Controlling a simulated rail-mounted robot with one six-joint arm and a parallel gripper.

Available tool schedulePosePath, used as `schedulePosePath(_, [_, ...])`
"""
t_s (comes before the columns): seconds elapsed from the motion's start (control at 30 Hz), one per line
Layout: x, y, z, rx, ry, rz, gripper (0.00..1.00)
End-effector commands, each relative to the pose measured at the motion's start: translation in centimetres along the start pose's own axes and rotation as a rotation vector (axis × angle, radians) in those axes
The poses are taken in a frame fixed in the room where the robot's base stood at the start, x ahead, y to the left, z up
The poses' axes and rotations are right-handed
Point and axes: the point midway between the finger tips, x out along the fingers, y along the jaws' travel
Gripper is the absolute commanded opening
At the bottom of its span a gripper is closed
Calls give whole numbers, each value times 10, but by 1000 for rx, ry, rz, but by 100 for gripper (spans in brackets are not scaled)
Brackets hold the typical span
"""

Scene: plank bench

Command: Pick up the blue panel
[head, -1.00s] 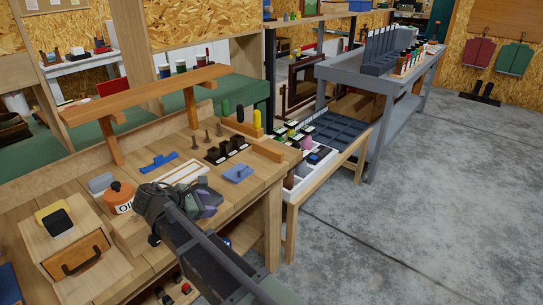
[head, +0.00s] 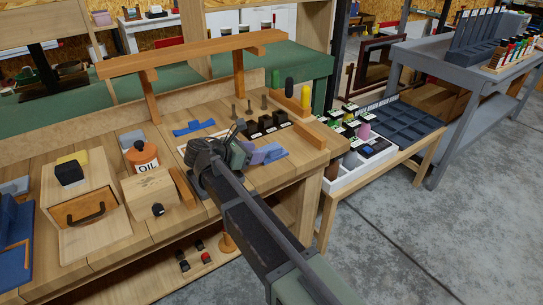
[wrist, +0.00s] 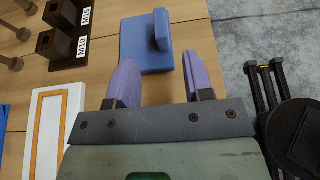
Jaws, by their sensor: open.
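The blue panel (wrist: 138,50) is a flat blue plate with a raised upright blue grip (wrist: 162,30) on it. It lies on the plank bench just beyond my fingertips in the wrist view. In the head view the blue panel (head: 274,155) is near the bench's right front, partly hidden by my gripper. My gripper (wrist: 157,75) is open and empty, its two purple fingers spread apart. The panel's near edge lies ahead of the gap between them, and the raised grip is toward the right finger. I cannot tell the height of the fingers above the bench.
Black blocks labelled M10 (wrist: 60,40) stand left of the panel. A white board with an orange outline (wrist: 50,125) lies at lower left. An oil can (head: 142,157), a wooden box (head: 150,195) and a drawer unit (head: 84,205) stand left. Bare planks surround the panel's near side.

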Motion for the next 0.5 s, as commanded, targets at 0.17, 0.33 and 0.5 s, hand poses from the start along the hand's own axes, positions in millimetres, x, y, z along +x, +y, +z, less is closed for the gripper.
schedulePosePath(0.17, [27,-3,-3,1,0,-3,47])
schedulePosePath(0.33, [51,-3,-1,1,0,-1,47])
schedulePosePath(0.5, [51,-3,1,1,0,0,47])
